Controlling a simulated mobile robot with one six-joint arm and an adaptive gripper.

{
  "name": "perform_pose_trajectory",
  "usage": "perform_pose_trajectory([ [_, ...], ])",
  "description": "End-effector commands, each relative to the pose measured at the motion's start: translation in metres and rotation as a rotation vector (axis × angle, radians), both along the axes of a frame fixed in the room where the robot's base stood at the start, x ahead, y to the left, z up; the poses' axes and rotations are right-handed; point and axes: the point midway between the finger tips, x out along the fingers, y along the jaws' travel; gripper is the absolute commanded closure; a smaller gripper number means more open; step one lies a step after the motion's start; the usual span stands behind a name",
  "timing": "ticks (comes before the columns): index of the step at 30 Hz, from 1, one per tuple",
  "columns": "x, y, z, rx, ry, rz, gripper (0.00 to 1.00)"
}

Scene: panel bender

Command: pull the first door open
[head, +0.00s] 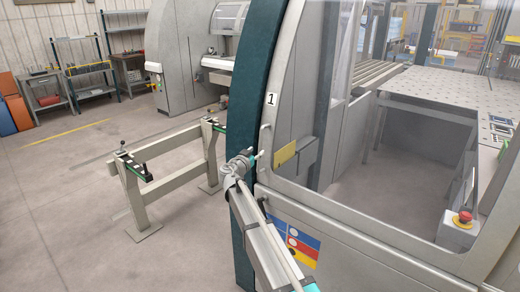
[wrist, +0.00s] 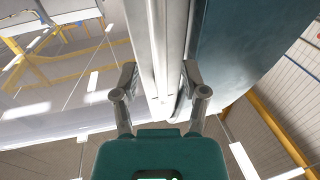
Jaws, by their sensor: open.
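The first door is a pale framed door (head: 350,226) with a clear window, beside the number 1 label (head: 271,99) on the machine's curved front. A slim upright handle (head: 264,138) sits at its left edge. My gripper (head: 255,157) is at the handle's lower end, at the door's left edge. In the wrist view my gripper (wrist: 159,78) is open, with its two fingers on either side of a long pale bar (wrist: 158,45). I cannot tell whether the fingers touch the bar. The door looks shut.
A dark teal curved column (head: 245,90) stands left of the door. A pale stand with rails (head: 178,150) is on the floor to the left, with open floor around it. A red emergency button (head: 464,217) is at the right. Shelves (head: 80,70) stand at the back.

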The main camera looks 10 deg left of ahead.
Motion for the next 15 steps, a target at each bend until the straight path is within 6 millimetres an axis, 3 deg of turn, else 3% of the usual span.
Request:
perform_pose_trajectory([
  [6, 0.026, -0.008, 0.0, 0.0, 0.0, 0.0, 0.43],
  [15, 0.037, -0.013, 0.0, 0.0, 0.0, 0.0, 0.43],
])
